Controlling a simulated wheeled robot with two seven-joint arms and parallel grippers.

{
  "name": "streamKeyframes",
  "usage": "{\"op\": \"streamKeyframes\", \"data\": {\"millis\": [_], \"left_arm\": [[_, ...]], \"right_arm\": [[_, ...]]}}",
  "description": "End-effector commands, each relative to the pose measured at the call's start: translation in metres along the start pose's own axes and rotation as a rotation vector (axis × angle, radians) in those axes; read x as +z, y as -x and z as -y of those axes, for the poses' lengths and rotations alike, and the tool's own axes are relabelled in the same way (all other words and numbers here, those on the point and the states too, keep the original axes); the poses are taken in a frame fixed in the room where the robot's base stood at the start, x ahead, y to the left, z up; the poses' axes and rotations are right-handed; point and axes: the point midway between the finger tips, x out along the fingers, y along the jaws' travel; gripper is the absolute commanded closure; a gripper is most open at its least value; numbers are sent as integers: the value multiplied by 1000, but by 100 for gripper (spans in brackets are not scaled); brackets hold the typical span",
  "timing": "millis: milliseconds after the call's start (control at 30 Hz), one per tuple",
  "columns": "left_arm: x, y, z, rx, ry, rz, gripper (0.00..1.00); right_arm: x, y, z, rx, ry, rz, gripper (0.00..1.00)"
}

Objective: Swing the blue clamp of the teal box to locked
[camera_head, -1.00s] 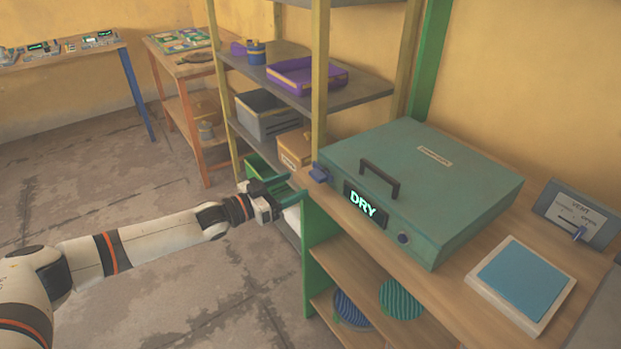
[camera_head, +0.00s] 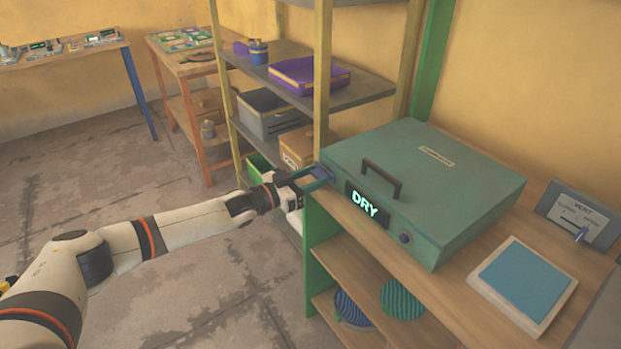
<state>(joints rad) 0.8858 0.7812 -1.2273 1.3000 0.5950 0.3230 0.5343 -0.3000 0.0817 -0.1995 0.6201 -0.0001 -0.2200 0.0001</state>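The teal box (camera_head: 455,185) sits closed on the wooden bench, with a dark handle (camera_head: 381,178) on its lid and a display reading DRY (camera_head: 366,203) on its front. The blue clamp (camera_head: 319,173) is at the box's left front corner, partly hidden by my gripper. My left gripper (camera_head: 312,177) reaches in from the left, with its fingers at the clamp. The fingers look apart, one on each side of the clamp, but I cannot tell whether they touch it. My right gripper is not in view.
A blue-topped pad (camera_head: 523,281) and a grey VENT panel (camera_head: 578,215) are right of the box. A shelf rack with a purple tray (camera_head: 308,76) and a grey bin (camera_head: 268,113) stands behind my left arm. The floor at left is clear.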

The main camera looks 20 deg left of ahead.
Motion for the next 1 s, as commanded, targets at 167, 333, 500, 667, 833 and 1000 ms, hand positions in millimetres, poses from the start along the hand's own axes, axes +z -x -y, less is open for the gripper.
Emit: {"op": "streamKeyframes", "data": {"millis": [167,333,500,667,833,1000], "left_arm": [[0,0,0,0,-7,0,79],[-1,0,0,0,-49,-2,79],[-1,0,1,0,-146,-1,79],[-1,0,1,0,-280,-1,79],[-1,0,2,1,-440,-1,79],[-2,0,2,0,-602,-2,79]], "right_arm": [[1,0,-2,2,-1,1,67],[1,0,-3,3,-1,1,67],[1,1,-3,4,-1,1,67],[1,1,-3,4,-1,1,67],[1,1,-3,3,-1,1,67],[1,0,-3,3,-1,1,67]]}}
